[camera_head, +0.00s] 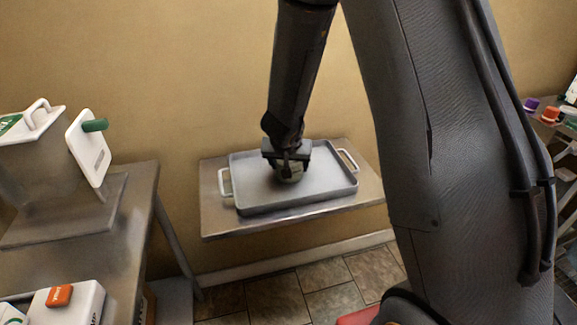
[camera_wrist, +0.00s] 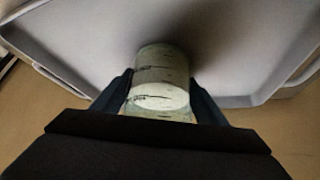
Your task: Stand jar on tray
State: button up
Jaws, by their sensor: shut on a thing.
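The jar (camera_wrist: 161,84) is pale green-white with dark marks, and my gripper (camera_wrist: 161,92) is shut on it, one dark finger on each side. In the head view the jar (camera_head: 290,172) shows just below my gripper (camera_head: 288,157), over the inside of the tray. The tray (camera_head: 330,197) is grey with a raised rim and white handles at both ends. A dark shadow lies on the tray floor by the jar. I cannot tell whether the jar's base touches the tray. Part of the jar is hidden by my gripper.
The tray lies on a small shelf (camera_head: 222,222) against the tan wall. A metal table (camera_head: 135,215) at the left holds a grey vessel (camera_head: 40,165) and white boxes (camera_head: 68,302). A table with small coloured items is at the far right. The tray around the jar is empty.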

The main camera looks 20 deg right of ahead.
jog(key=shift+f, duration=0.1)
jog(key=o, duration=1.6)
jog(key=shift+o, duration=0.2)
